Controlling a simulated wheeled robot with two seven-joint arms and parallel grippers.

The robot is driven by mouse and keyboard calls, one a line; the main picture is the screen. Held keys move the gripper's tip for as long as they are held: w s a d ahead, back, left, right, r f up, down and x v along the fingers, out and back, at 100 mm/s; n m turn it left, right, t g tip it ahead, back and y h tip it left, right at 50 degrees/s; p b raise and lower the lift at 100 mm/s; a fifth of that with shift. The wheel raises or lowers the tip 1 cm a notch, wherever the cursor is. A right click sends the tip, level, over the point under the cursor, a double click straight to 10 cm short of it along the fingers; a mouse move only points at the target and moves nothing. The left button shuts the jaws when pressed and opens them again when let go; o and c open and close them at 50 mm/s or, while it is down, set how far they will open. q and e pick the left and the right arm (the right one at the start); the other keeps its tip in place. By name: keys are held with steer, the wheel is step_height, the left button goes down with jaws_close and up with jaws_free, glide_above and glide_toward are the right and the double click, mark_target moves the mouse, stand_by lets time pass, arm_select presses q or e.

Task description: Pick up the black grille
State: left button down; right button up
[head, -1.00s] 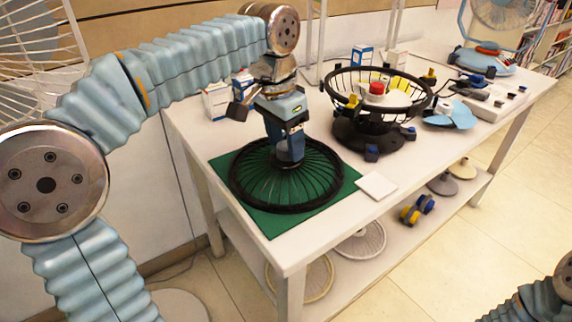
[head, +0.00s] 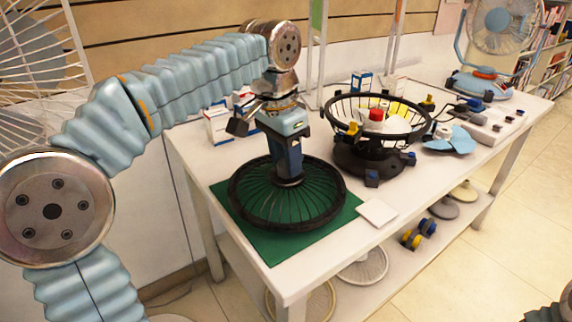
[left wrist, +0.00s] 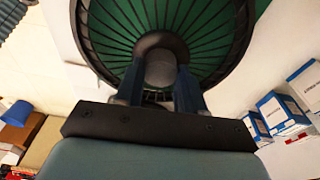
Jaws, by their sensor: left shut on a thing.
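The black grille (head: 310,218) is a round, wire-spoked fan guard over the green mat (head: 268,248) at the near left of the white table. My left gripper (head: 289,178) points down at the grille's centre and is shut on its hub. In the left wrist view the two fingers (left wrist: 160,88) clasp the grey hub piece, and the spokes and dark rim of the grille (left wrist: 90,45) spread around it. I cannot tell surely whether the grille is clear of the mat.
A black ring stand (head: 372,155) with a red-topped part stands right of the grille. A white square (head: 376,212) lies at the table's front edge. Small boxes (head: 217,124) stand behind the gripper. A blue fan (head: 490,50) stands at the far right.

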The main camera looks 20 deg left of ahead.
arm_select(q)
steer(key=shift+r, duration=0.9)
steer(key=s+d, duration=0.4)
steer(key=d, duration=0.3)
steer(key=s+d+b, duration=0.1)
steer(key=s+d, duration=0.4)
steer(key=d, duration=0.3)
steer(key=shift+d+f, duration=0.2)
steer(key=shift+d, duration=0.1)
steer(key=shift+s, duration=0.1)
